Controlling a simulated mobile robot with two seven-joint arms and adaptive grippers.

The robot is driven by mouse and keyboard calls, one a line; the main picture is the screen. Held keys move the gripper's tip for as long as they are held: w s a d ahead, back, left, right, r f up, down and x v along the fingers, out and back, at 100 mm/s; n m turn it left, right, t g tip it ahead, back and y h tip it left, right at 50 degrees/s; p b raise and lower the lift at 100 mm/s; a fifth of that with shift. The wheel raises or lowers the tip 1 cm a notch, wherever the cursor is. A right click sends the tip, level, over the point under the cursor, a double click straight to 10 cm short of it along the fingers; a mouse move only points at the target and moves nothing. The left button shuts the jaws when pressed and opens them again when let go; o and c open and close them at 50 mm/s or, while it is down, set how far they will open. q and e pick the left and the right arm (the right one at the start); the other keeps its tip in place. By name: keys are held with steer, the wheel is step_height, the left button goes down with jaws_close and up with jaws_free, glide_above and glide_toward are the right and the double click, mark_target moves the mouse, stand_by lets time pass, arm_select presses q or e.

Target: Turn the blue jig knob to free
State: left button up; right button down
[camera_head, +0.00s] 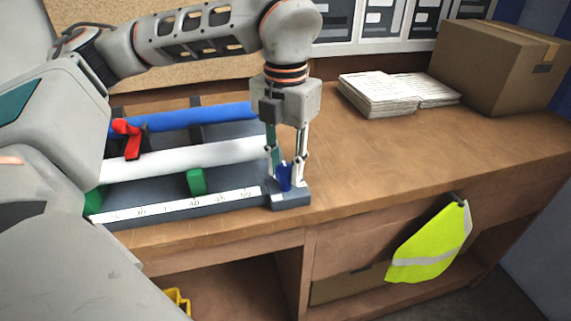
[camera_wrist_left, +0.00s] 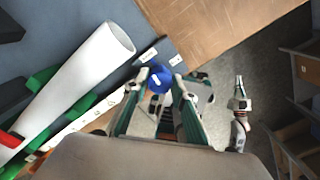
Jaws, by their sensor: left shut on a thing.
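The blue jig knob (camera_head: 285,177) stands on the grey block at the right end of the jig (camera_head: 291,201), near the bench's front edge. My left gripper (camera_head: 286,166) points down at it, with a finger on each side. In the left wrist view the knob (camera_wrist_left: 159,79) sits between the fingertips of my left gripper (camera_wrist_left: 160,85), which is shut on it. A short white mark shows on the knob's top. Small white labels (camera_wrist_left: 150,55) lie beside it, too small to read. What seems to be my right gripper (camera_wrist_left: 239,100) shows small, away from the jig.
The jig holds a white tube (camera_head: 200,159) and a blue tube (camera_head: 190,117), with a red clamp handle (camera_head: 130,138) and green stops (camera_head: 196,181). Papers (camera_head: 385,95) and a cardboard box (camera_head: 497,65) stand at the back right. A yellow vest (camera_head: 432,245) hangs in front.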

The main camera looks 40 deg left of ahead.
mark_target(285, 167)
arm_select(q)
steer(key=shift+n, duration=0.4)
steer(key=o, duration=1.1)
step_height(285, 167, up, 12)
steer(key=shift+r, duration=0.1)
stand_by(0.5)
